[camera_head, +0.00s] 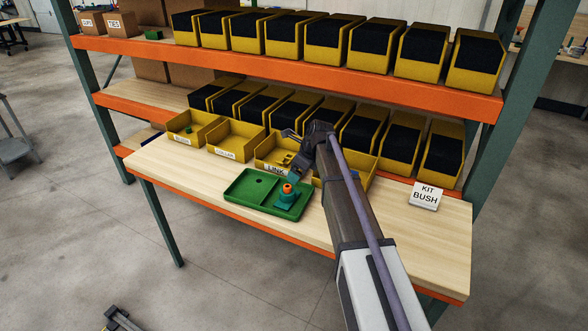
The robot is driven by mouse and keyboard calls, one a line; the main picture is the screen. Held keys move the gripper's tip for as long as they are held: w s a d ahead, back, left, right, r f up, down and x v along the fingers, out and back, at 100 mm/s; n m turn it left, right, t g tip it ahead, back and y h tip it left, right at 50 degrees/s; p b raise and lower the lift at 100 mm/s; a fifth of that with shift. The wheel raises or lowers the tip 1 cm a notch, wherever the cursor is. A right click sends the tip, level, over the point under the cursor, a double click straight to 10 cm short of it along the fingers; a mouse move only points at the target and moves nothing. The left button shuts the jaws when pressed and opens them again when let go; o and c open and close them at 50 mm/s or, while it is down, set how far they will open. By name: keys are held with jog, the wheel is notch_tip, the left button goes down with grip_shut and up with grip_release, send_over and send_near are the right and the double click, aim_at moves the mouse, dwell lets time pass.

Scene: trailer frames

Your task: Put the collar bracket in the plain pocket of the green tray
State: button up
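The green tray (238,193) lies on the wooden bench, with a small dark round spot in its left part. A teal piece with an orange ring on top (287,195) stands in the tray's right part. I cannot tell for sure which piece is the collar bracket. My gripper (296,165) is above and behind the tray's right part, in front of the bin labelled LINK. Its fingers are small and dark here, partly merged with the bin and its yellow contents.
Open yellow bins (235,140) line the bench behind the tray; the leftmost holds a small green piece (188,130). Shelves of yellow bins rise behind. Bench left of the tray is clear.

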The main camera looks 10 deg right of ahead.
jog(key=s+a+n+g+h, duration=0.1)
jog(key=s+n, duration=1.2)
jog(key=s, duration=0.2)
jog(key=s+a+f+n+g+h, duration=0.1)
jog(key=s+a+n+g+h, duration=0.1)
jog(key=s+n, duration=1.1)
jog(key=s, duration=0.3)
jog(key=shift+s+a+f+h, duration=0.25)
jog(key=shift+h, duration=0.05)
